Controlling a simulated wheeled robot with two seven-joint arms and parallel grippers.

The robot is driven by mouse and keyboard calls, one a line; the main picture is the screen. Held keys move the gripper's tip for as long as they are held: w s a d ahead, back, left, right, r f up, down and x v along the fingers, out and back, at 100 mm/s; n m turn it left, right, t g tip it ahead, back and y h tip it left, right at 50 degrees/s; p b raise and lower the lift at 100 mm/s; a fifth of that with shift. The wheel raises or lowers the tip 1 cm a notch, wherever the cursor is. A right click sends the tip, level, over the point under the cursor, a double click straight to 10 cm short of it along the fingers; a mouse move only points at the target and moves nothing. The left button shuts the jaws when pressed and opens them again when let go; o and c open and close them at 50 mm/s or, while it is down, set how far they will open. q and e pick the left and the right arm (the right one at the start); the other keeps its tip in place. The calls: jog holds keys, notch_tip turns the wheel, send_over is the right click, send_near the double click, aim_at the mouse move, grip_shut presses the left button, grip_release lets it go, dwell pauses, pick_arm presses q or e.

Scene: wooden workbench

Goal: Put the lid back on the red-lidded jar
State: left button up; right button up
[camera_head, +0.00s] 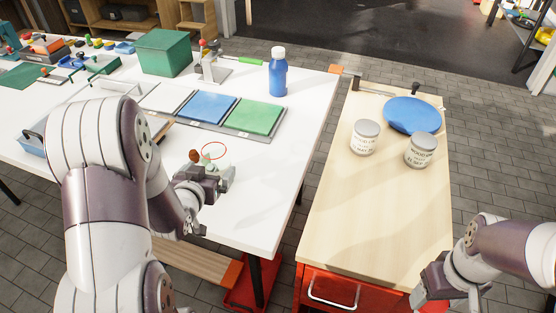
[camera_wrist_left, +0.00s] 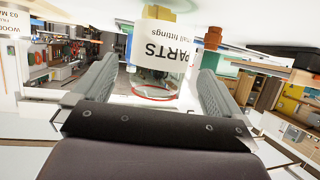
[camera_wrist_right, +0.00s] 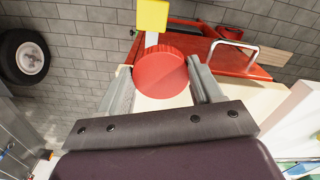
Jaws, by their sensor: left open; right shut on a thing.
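The open jar shows in the head view as a clear body with a red ring (camera_head: 214,150) at its mouth, standing on the white table. In the left wrist view its white label (camera_wrist_left: 160,52) reads "PARTS". My left gripper (camera_head: 210,182) is open, with its fingers (camera_wrist_left: 155,95) either side of the jar; contact cannot be told. The red lid (camera_wrist_right: 160,73) is round and ridged, and my right gripper (camera_wrist_right: 160,85) is shut on it.
A small brown object (camera_head: 194,156) stands beside the jar. Coloured panels (camera_head: 254,116) and a blue bottle (camera_head: 278,72) lie behind. The wooden bench (camera_head: 350,210) holds two tins (camera_head: 365,138) and a blue round item (camera_head: 412,114); its front is clear. A gap separates both tables.

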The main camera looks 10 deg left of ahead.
pick_arm(q)
jog(key=x, duration=0.5)
jog(key=shift+w+b, duration=0.1)
jog(key=shift+b, duration=0.2)
pick_arm(e)
jog(key=shift+f, duration=0.3)
pick_arm(q)
jog(key=shift+c, duration=0.3)
